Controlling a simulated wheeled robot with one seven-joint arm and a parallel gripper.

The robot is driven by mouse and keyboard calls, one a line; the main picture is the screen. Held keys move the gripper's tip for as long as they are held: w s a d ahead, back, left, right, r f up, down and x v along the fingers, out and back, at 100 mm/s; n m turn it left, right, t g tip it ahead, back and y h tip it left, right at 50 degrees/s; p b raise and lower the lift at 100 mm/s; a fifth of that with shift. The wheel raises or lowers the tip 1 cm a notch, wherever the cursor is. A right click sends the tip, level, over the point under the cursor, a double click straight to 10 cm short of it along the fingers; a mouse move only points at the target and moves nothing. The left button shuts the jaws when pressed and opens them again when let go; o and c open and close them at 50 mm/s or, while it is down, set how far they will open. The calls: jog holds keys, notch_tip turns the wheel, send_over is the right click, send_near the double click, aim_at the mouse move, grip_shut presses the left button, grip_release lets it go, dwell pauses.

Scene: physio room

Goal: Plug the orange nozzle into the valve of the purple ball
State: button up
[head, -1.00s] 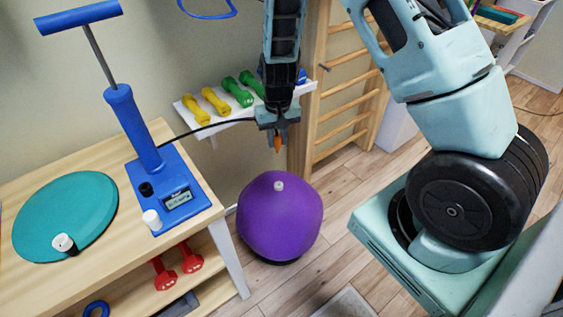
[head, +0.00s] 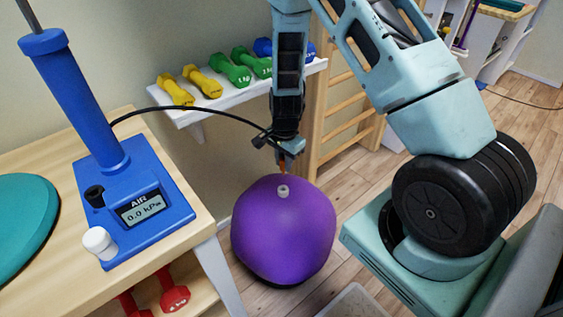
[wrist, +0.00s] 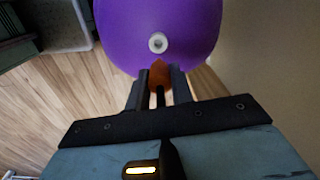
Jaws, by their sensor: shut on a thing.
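The purple ball (head: 284,235) sits on a dark base on the floor, with its pale valve (head: 283,191) on top. In the wrist view the ball (wrist: 180,22) fills the upper middle and the valve (wrist: 158,43) faces the camera. My gripper (head: 285,158) points down just above the ball. It is shut on the orange nozzle (wrist: 158,76), whose tip also shows in the head view (head: 282,166). The nozzle tip is apart from the valve, a little above it. A black hose (head: 190,110) runs from the nozzle to the blue pump (head: 75,100).
The pump stands on a wooden table (head: 110,125) at the left, its display reading 0.0 kPa. A white shelf (head: 225,97) with several dumbbells is behind the gripper. Wooden wall bars (head: 345,130) stand behind the ball. Red dumbbells (head: 172,290) lie under the table.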

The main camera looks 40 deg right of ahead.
jog(key=shift+f+b, duration=2.9)
jog(key=shift+f, duration=0.35)
jog(key=shift+f+b, duration=0.7)
jog(key=shift+f, duration=0.65)
jog(key=o, duration=1)
jog(key=shift+r+p, duration=3.25)
jog(key=shift+r, duration=0.25)
